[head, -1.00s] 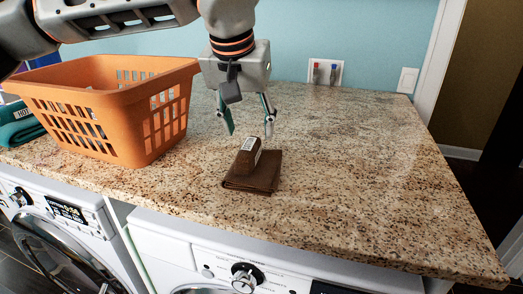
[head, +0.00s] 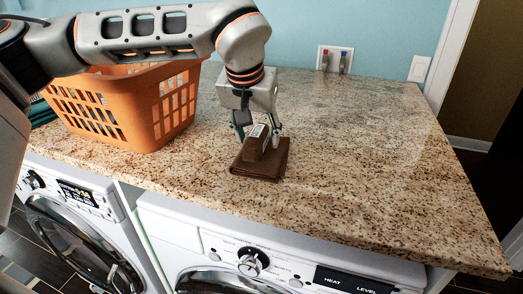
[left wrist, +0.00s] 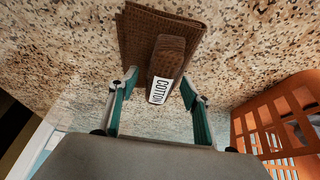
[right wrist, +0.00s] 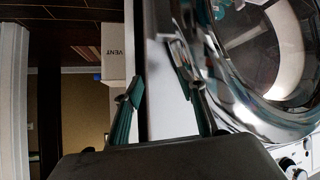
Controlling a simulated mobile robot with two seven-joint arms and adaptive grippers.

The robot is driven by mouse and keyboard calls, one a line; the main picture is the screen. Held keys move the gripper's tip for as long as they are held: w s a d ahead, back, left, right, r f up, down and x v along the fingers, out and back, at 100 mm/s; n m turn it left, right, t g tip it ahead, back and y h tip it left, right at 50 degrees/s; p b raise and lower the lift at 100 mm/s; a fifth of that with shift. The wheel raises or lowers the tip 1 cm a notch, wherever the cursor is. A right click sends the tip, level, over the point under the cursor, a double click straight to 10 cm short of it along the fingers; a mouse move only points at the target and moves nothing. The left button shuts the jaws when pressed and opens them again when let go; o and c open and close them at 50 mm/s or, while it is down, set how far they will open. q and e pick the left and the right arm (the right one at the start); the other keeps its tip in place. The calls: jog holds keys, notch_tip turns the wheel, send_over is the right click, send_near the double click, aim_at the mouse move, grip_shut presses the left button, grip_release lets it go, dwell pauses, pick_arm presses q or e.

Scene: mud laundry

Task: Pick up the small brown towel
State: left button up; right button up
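In the left wrist view the open fingers (left wrist: 158,87) flank the raised part, with space on both sides. My right gripper (right wrist: 160,90) is open and empty beside a washer door, away from the counter top.
An orange laundry basket (head: 140,115) stands left of the towel on the counter (head: 360,170). A teal towel (head: 40,113) is partly hidden behind the basket and arm. Washing machines (head: 215,245) stand below the front edge. The counter's right side is clear.

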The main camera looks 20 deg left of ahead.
pick_arm(q)
jog(key=c, duration=1)
jog(key=shift+c, duration=0.2)
notch_tip(320, 180, up, 20)
jog(key=p, duration=0.1)
